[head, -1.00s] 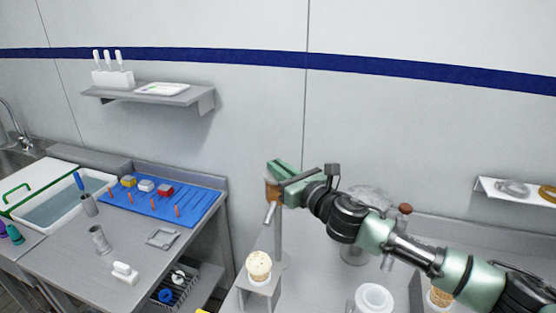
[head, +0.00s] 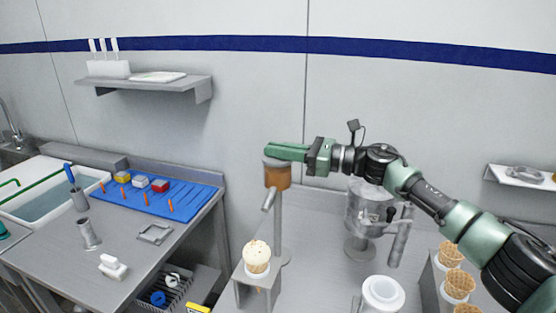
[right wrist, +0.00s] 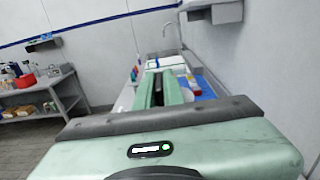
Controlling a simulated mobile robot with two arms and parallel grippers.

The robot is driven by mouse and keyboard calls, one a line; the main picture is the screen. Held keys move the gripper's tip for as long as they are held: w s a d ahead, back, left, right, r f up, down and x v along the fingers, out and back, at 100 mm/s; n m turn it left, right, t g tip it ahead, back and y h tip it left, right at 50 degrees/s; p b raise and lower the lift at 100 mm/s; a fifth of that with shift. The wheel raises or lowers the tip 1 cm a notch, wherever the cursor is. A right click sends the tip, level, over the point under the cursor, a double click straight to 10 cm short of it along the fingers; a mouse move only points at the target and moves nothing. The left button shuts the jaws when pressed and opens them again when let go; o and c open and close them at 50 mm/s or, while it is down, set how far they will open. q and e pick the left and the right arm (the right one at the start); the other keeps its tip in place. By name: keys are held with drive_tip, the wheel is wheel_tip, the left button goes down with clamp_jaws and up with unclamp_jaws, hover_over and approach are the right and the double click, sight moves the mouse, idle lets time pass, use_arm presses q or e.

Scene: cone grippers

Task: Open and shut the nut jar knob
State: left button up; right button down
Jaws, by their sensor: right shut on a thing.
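The nut jar (head: 278,176) is a brown-filled jar on a grey post, with a grey spout slanting down below it. It stands above the right-hand counter in the head view. My right gripper (head: 280,152) lies level across the jar's top and is shut on the knob there. The fingers hide the knob itself. My left gripper is out of view.
An ice cream cone (head: 257,257) stands in a grey holder below the jar. A clear-bowled machine (head: 366,208), a white tub (head: 383,294) and several cones (head: 455,270) are to the right. A blue mat (head: 160,193) lies on the left counter.

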idle(0.4)
drive_tip(key=c, duration=1.5)
unclamp_jaws()
drive_tip(key=b+v, duration=0.2)
drive_tip(key=v, duration=0.5)
drive_tip(key=shift+d+b, duration=0.35)
